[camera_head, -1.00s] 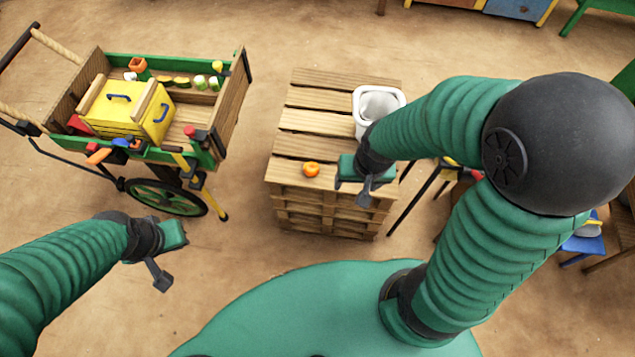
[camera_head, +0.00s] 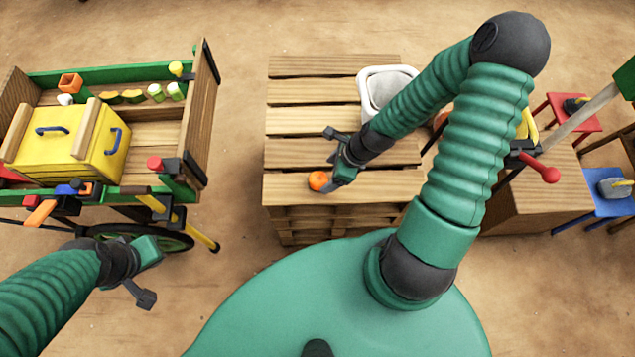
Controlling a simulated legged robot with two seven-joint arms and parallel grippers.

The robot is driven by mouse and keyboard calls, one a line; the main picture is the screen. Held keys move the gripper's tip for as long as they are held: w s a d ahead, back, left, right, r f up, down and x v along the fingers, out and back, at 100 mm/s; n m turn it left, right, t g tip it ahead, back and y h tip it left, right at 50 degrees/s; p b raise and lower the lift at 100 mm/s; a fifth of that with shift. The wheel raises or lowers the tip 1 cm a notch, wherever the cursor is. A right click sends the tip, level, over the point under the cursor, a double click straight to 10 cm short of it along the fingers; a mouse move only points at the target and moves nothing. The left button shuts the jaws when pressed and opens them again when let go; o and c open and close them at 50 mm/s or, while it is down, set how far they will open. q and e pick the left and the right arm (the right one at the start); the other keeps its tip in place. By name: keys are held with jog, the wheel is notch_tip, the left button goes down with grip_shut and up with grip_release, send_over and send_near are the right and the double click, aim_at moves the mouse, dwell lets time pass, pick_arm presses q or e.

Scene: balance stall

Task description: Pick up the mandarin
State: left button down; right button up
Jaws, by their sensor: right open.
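The mandarin (camera_head: 318,181) is a small orange fruit on the near part of the wooden pallet stack (camera_head: 285,187). My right gripper (camera_head: 333,160) is open just to the right of the mandarin. One finger is close beside the fruit and the other points up and left behind it. Whether the near finger touches the fruit I cannot tell. My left gripper (camera_head: 150,275) is at the lower left, away from the pallets, with its two fingers apart and nothing between them.
A white bin (camera_head: 366,78) stands on the pallets behind my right forearm. A cart with a yellow box (camera_head: 65,130) is at the left. A wooden crate (camera_head: 535,195), a red stool (camera_head: 575,115) and a blue stool (camera_head: 600,200) are at the right. Sandy floor lies between cart and pallets.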

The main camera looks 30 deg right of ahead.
aim_at(321, 178)
jog(key=shift+a+f, duration=0.2)
jog(key=shift+f, duration=0.2)
jog(key=b+x, duration=0.1)
jog(key=x, duration=0.1)
jog(key=b+x, duration=0.1)
jog(key=x, duration=0.2)
jog(key=shift+w+f, duration=0.15)
jog(key=shift+w, duration=0.3)
jog(key=shift+s, duration=0.1)
jog(key=shift+a+r, duration=0.1)
jog(key=shift+r, duration=0.1)
jog(key=shift+c, duration=1.2)
jog(key=c, duration=1.3)
jog(key=shift+o, duration=0.2)
